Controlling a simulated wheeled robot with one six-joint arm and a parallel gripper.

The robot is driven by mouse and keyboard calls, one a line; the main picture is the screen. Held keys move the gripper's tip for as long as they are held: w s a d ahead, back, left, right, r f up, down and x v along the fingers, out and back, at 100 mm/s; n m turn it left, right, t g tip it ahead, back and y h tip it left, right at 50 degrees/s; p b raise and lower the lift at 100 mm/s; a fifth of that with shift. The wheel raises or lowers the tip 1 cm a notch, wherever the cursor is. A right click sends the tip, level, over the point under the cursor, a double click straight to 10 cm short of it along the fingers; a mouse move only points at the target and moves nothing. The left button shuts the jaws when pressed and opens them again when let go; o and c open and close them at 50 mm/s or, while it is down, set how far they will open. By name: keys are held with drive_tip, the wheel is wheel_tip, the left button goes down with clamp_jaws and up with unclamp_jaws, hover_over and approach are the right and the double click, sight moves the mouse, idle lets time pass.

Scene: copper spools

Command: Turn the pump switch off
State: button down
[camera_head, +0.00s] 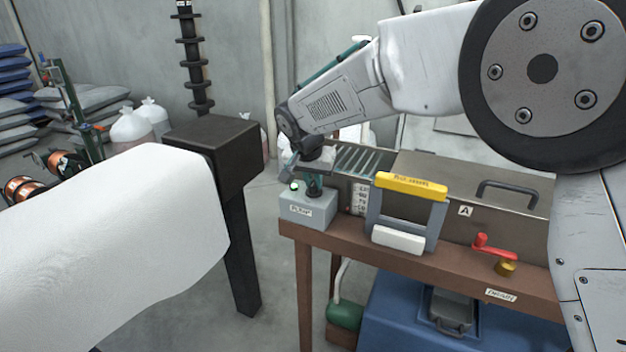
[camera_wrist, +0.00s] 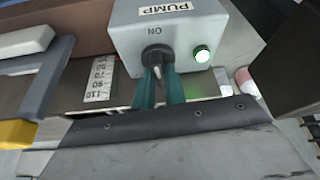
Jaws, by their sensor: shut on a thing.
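The pump switch box (camera_head: 308,209) is a grey box labelled PUMP at the left end of the brown bench. In the wrist view the same box (camera_wrist: 190,27) shows a black knob (camera_wrist: 157,57) near the word ON. A green lamp (camera_wrist: 201,54) beside the knob is lit; the lamp also shows in the head view (camera_head: 294,187). The knob's pale pointer mark shows between the fingers. Part of the knob and any lettering beyond it are hidden by the fingers.
A grey stand with a yellow top bar (camera_head: 411,186) is right of the box. Behind it is a steel tank with a black-handled lid (camera_head: 475,190). A red valve handle (camera_head: 494,246) is further right. A dark post (camera_head: 235,230) stands left of the bench.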

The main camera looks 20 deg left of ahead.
drive_tip(key=n+y, duration=0.1)
drive_tip(key=n, duration=0.2)
drive_tip(key=shift+d+n, duration=0.1)
drive_tip(key=shift+n, duration=0.2)
drive_tip(key=n+y, duration=0.1)
drive_tip(key=n, duration=0.1)
drive_tip(key=n+g, duration=0.1)
drive_tip(key=n, duration=0.1)
drive_tip(key=shift+w+d+y, duration=0.1)
drive_tip(key=shift+y, duration=0.3)
drive_tip(key=n+g, duration=0.1)
drive_tip(key=n, duration=0.1)
drive_tip(key=n+y, duration=0.1)
drive_tip(key=n, duration=0.1)
drive_tip(key=shift+w+n+g, duration=0.1)
drive_tip(key=shift+n+g, duration=0.3)
drive_tip(key=shift+w+d+n+g, duration=0.1)
drive_tip(key=shift+n+g, duration=0.6)
drive_tip(key=shift+n, duration=1.3)
drive_tip(key=c, duration=1.4)
unclamp_jaws()
drive_tip(key=shift+c, duration=0.2)
drive_tip(key=shift+y, duration=0.3)
drive_tip(key=v, duration=0.7)
drive_tip(key=shift+r, duration=0.4)
drive_tip(key=shift+d, duration=0.15)
